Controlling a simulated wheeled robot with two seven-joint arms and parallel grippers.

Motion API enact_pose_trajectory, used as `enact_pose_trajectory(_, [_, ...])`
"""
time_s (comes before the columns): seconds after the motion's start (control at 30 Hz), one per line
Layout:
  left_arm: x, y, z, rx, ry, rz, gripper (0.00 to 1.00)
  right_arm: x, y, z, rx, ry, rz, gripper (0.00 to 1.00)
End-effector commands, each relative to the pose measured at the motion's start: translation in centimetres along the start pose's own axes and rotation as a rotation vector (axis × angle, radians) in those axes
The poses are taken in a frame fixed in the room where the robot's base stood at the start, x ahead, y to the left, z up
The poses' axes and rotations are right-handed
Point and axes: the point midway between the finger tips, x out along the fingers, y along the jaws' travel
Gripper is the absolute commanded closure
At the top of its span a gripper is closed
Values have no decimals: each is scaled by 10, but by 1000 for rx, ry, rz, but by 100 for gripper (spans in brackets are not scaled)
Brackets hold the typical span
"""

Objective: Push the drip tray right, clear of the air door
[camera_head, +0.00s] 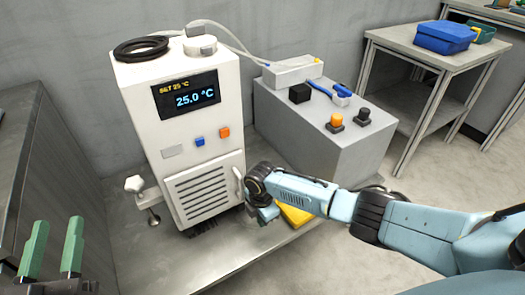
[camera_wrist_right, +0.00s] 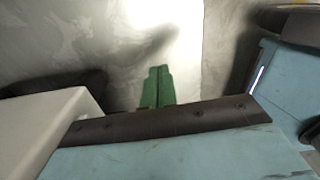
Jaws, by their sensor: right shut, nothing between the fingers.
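A flat yellow piece that looks like the drip tray (camera_head: 293,215) lies on the grey bench at the chiller's front right. My right arm hides much of it. The slatted air door (camera_head: 205,190), with a white handle at its right edge, appears closed on the front of the white chiller (camera_head: 183,130). My right gripper (camera_head: 268,213) points down between the door's right edge and the yellow piece; contact with either cannot be told. In the right wrist view its green fingers (camera_wrist_right: 158,70) are together and empty. My left gripper (camera_head: 58,221) is open and empty at the lower left.
A grey box (camera_head: 320,120) with knobs stands right of the chiller. A white clamp knob (camera_head: 135,184) sticks out at the chiller's left. The bench surface (camera_head: 165,262) in front of the chiller is bare. A side table (camera_head: 400,45) holds a blue case (camera_head: 443,37).

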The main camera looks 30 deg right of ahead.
Motion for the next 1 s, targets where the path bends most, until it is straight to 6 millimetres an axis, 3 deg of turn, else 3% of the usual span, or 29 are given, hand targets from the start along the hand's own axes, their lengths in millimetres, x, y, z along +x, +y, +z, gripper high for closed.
enact_pose_trajectory(0.03, [3, 0, -12, 0, 0, 0, 64, -16, 0, 0, -1, 0, 0, 100])
enact_pose_trajectory(0.8, [23, 2, -90, 0, -1, 0, 64, -169, 0, 1, 0, 0, 1, 100])
enact_pose_trajectory(1.0, [30, 2, -116, 0, -1, 0, 64, -194, 0, 0, 1, 0, -1, 100])
